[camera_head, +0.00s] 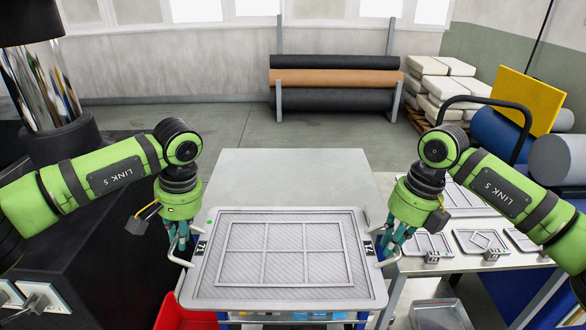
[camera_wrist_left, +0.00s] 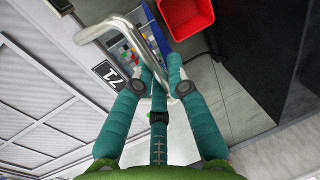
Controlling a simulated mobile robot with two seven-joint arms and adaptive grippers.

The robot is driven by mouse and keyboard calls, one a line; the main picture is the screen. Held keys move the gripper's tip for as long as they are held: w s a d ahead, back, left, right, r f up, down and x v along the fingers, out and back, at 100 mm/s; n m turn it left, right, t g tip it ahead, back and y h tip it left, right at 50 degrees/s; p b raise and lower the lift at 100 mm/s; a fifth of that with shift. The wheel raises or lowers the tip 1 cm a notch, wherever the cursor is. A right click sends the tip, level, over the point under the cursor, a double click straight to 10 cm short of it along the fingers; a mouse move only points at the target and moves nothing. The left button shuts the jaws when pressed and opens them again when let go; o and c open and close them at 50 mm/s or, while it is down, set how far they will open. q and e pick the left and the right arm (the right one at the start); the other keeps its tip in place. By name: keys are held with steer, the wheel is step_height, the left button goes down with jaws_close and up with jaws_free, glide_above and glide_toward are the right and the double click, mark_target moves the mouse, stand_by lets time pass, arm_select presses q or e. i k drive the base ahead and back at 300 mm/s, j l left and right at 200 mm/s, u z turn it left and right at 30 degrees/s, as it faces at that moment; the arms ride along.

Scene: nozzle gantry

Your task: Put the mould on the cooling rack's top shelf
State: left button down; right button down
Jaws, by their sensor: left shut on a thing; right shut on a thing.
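The mould (camera_head: 285,296) is a flat grey tray with a raised grid and a bar handle at each side. It is level in front of me in the head view, with black "71" tags near both handles. My left gripper (camera_head: 180,250) is shut on the left handle. In the left wrist view its teal fingers (camera_wrist_left: 158,80) close around the bent bar, beside the mould's panel (camera_wrist_left: 40,100). My right gripper (camera_head: 388,248) is shut on the right handle. I cannot make out a cooling rack with certainty; the mould hides what is below.
A grey tabletop (camera_head: 285,175) lies just behind the mould. A bench with smaller moulds (camera_head: 483,241) stands at the right. A red bin (camera_head: 183,313) is low at the left, next to a black cabinet (camera_head: 100,260). Fabric rolls (camera_head: 335,80) stand at the back.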

mark_target(292, 181)
steer(key=i, duration=1.05)
